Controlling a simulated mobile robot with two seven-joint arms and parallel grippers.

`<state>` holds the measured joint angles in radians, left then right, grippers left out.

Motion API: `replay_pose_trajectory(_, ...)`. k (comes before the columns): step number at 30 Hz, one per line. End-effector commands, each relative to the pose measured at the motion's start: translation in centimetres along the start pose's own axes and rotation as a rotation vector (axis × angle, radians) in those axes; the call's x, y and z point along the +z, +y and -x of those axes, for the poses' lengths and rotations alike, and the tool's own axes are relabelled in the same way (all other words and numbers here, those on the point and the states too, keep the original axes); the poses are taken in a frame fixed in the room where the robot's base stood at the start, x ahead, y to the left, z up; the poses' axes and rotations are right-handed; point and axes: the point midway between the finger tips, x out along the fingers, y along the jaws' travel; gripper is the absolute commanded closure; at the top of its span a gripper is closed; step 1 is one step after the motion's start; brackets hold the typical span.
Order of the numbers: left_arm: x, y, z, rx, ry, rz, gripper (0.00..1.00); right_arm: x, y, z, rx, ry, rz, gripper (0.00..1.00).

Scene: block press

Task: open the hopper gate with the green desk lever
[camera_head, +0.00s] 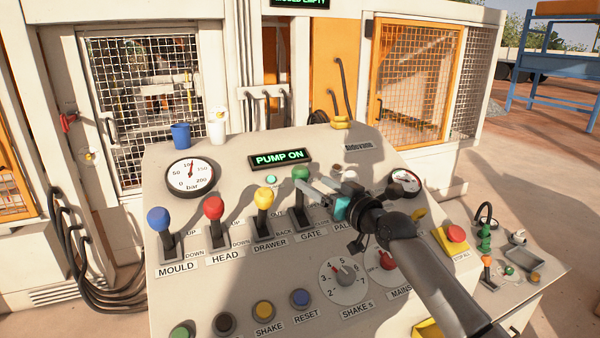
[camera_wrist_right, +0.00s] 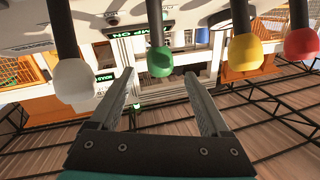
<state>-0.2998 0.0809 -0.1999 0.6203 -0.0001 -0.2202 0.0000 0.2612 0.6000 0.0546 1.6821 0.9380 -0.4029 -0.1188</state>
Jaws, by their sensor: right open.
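The green lever (camera_head: 301,174) stands above the GATE label (camera_head: 311,236) on the desk, in the row of coloured levers. My right gripper (camera_head: 308,190) is open and empty, reaching in from the right with its fingertips close to the green knob. In the right wrist view, the green knob (camera_wrist_right: 160,64) lies between the two spread fingertips (camera_wrist_right: 160,78) in the picture, seemingly just ahead of them. I cannot tell whether a finger touches it. The hopper gate itself cannot be made out. My left gripper is not in view.
Yellow (camera_head: 264,198), red (camera_head: 214,208) and blue (camera_head: 158,219) levers stand left of the green one. A white knob (camera_wrist_right: 74,80) is close beside one finger in the wrist view. The display (camera_head: 280,158) reads PUMP ON. A blue mug (camera_head: 181,136) stands at the desk's back edge.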

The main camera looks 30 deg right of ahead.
Motion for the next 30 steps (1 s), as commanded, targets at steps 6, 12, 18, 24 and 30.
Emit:
replay_pose_trajectory(6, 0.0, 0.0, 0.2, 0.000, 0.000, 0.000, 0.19, -0.1, 0.0, -3.0, 0.000, 0.001, -0.003, 0.19)
replay_pose_trajectory(12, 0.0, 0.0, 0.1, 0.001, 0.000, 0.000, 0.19, 0.0, 0.0, -5.3, 0.000, 0.001, -0.002, 0.19)
replay_pose_trajectory(18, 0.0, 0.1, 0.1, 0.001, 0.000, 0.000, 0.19, 0.0, 0.0, -6.6, 0.000, 0.000, -0.001, 0.19)
replay_pose_trajectory(24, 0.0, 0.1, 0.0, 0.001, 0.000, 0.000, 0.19, 0.0, 0.0, -7.0, 0.000, 0.000, 0.000, 0.19)
replay_pose_trajectory(30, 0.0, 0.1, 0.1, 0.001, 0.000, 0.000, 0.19, 0.0, 0.0, -6.9, 0.000, 0.000, 0.000, 0.21)
